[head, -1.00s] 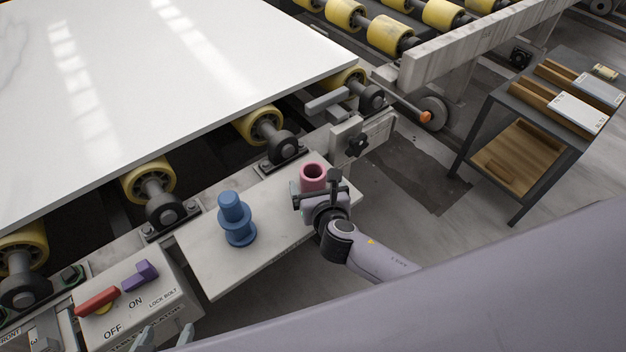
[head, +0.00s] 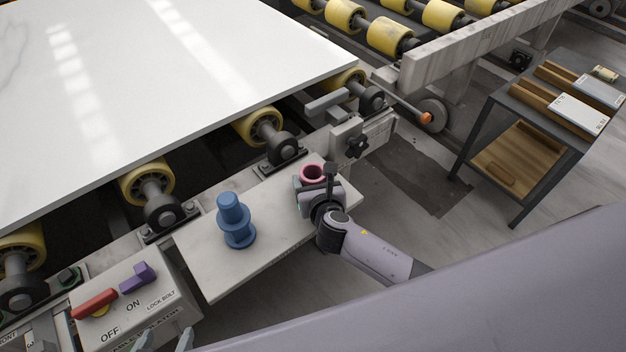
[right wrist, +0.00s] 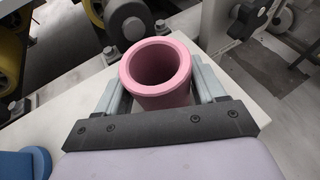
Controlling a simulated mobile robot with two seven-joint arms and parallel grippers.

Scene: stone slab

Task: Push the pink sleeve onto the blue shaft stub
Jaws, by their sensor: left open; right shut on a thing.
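The pink sleeve (head: 313,173) is upright at the right end of the pale plate, its open bore facing up. It also shows in the right wrist view (right wrist: 157,75) between my fingers. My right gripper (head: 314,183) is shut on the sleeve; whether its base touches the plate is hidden. The blue shaft stub (head: 235,221) stands upright on the plate, left of the sleeve and apart from it. Its blue edge shows at lower left in the right wrist view (right wrist: 24,163). My left gripper (head: 165,341) is open and empty at the bottom edge, only its fingertips showing.
The pale plate (head: 232,277) is clear between stub and sleeve. A control box with red (head: 95,303) and purple (head: 138,277) levers stands at lower left. The white slab (head: 150,90) on yellow rollers lies behind. A dark cart (head: 540,120) stands at right.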

